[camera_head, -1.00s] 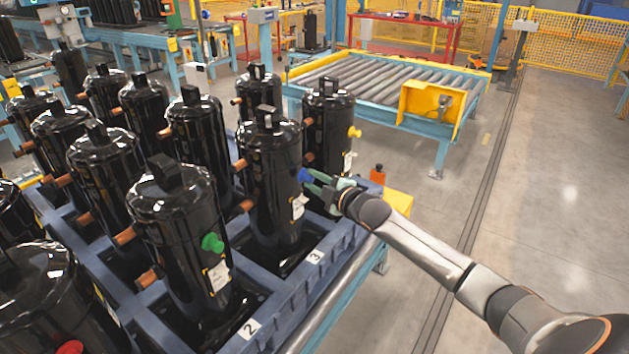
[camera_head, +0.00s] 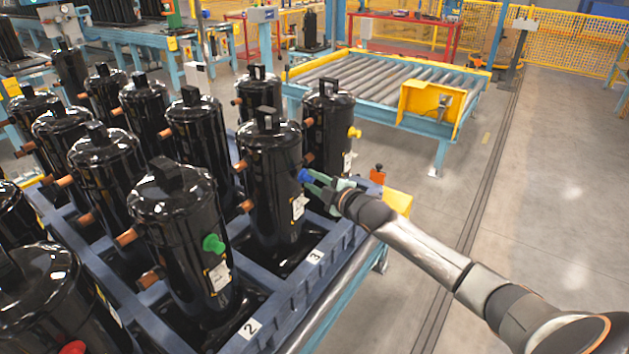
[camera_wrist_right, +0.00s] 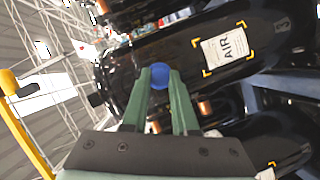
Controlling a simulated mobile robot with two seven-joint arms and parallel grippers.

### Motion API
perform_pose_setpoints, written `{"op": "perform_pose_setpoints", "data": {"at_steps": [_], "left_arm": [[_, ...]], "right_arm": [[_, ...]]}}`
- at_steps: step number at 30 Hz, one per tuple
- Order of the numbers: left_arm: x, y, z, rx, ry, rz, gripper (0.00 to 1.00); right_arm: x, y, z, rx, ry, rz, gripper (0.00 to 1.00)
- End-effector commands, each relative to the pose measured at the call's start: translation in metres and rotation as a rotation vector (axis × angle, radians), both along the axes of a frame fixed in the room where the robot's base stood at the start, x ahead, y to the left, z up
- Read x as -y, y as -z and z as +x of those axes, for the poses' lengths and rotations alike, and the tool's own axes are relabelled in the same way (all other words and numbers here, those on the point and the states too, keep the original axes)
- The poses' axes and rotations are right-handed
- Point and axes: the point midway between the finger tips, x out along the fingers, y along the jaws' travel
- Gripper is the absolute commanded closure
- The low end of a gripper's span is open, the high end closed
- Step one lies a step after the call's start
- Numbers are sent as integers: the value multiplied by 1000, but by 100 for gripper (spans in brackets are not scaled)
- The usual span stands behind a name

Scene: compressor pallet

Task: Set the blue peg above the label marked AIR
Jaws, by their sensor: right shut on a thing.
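The blue peg (camera_head: 305,175) is at the side of the black compressor (camera_head: 268,180) in the slot marked 3, above its white label (camera_head: 299,207). In the right wrist view that label (camera_wrist_right: 226,48) reads AIR, and the blue peg (camera_wrist_right: 159,74) sits between the fingertips against the black shell. My right gripper (camera_head: 312,178) is shut on the blue peg; it also shows in the right wrist view (camera_wrist_right: 160,80). Whether the peg is seated in a hole is hidden by the fingers. My left gripper is not in view.
A green peg (camera_head: 213,243), a yellow peg (camera_head: 354,132) and a red peg (camera_head: 72,347) are on neighbouring compressors. The blue pallet (camera_head: 295,290) holds several compressors close together. A roller conveyor (camera_head: 385,80) stands behind; the floor at right is clear.

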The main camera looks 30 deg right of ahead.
Motion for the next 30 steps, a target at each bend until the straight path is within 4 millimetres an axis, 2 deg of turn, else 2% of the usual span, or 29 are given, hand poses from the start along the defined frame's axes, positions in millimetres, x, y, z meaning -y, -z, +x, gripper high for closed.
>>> {"op": "perform_pose_setpoints", "data": {"at_steps": [30], "left_arm": [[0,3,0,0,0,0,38]], "right_arm": [[-4,0,9,1,1,1,100]]}}
